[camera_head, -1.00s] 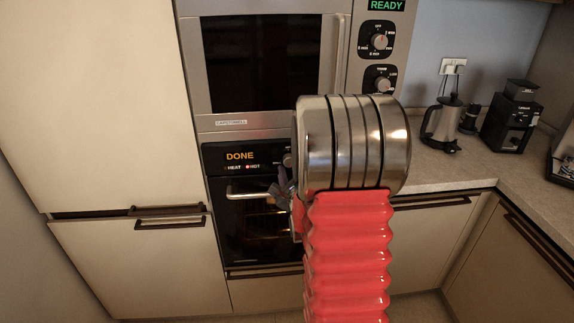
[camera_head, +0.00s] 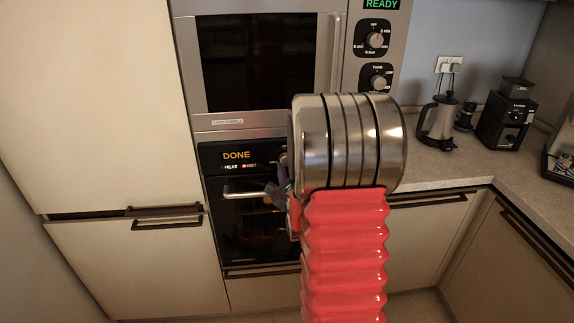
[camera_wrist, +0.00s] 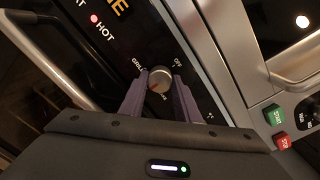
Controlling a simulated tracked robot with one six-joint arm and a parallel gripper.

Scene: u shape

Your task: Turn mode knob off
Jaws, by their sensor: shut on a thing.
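The mode knob (camera_wrist: 160,79) is a round silver knob on the black oven panel (camera_head: 240,158), between GRILL and OFF labels in the wrist view. An orange-red mark shows on its face; its exact setting is hard to read. My gripper (camera_wrist: 158,82) is shut on the knob, with one purple-grey finger on each side. In the head view my gripper (camera_head: 280,183) is at the right end of the panel, and the knob is mostly hidden behind my arm. The panel display reads DONE, and the HOT light (camera_wrist: 94,19) is red.
The oven door handle (camera_head: 245,193) runs just below the panel. A microwave (camera_head: 265,122) with its own knobs and a READY display is above. Green and red buttons (camera_wrist: 281,142) show at the right in the wrist view. A kettle (camera_head: 440,120) and coffee machine (camera_head: 507,122) stand on the counter.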

